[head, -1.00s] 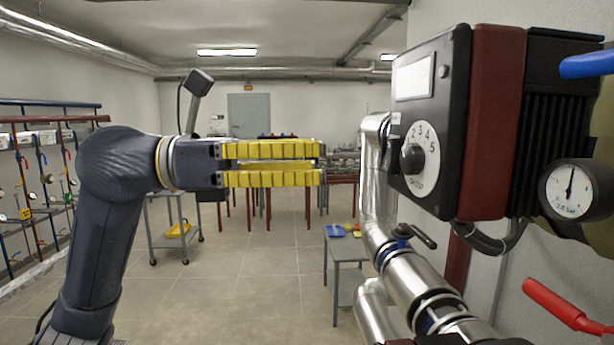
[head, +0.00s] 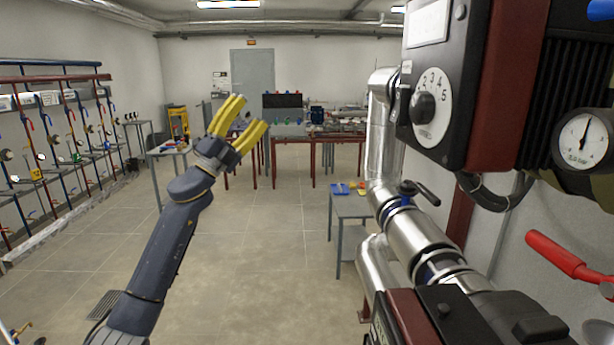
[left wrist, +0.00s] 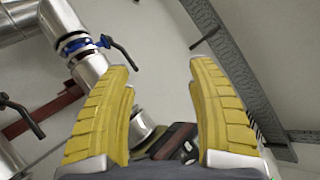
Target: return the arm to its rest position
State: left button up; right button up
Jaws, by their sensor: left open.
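My left gripper (head: 245,122) has yellow fingers that stand apart with nothing between them. In the head view it is left of the middle, raised in free space, with its fingers pointing up and to the right. My left arm rises to it from the bottom left. In the left wrist view the yellow fingers (left wrist: 163,90) are spread wide at the left and right, with pipework and a pale wall beyond them. My right gripper does not show in either view.
The pump (head: 475,85) with its dial and the pressure gauge (head: 583,140) fill the upper right. Silver pipes (head: 410,230) with a black-handled valve (head: 420,192) and a red lever (head: 560,255) stand at right. Tables stand farther back. The floor (head: 240,255) in the middle is clear.

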pick_arm(q)
jog(key=w+a+f+n+t+y, duration=0.1)
jog(key=w+a+f+n+y, duration=0.3)
jog(key=f, duration=0.8)
jog(key=w+a+f+n+t+y, duration=0.15)
jog(key=w+f+n+y, duration=0.4)
jog(key=f, duration=0.65)
jog(key=w+a+f+n+y, duration=0.25)
jog(key=f+n+y, duration=0.35)
jog(key=f, duration=0.6)
jog(key=s+a+f+n+g+y, duration=0.15)
jog(key=s+f, duration=0.25)
jog(key=f, duration=1)
jog(key=s+a+f+n+g+y, duration=0.1)
jog(key=s+a+f+n+g, duration=0.3)
jog(key=f, duration=0.9)
jog(key=s+f+g+y, duration=0.15)
jog(key=s+f, duration=0.35)
jog(key=f, duration=0.9)
jog(key=s+f+n+g, duration=0.3)
jog(key=s+f+g, duration=0.4)
jog(key=s+f, duration=2.35)
jog(key=s+d+f+g, duration=0.1)
jog(key=s+f, duration=0.3)
jog(key=s, duration=1.7)
jog(key=s+d+f+g, duration=0.1)
jog(key=s+f+g, duration=0.3)
jog(key=s, duration=1.7)
jog(key=shift+n, duration=0.3)
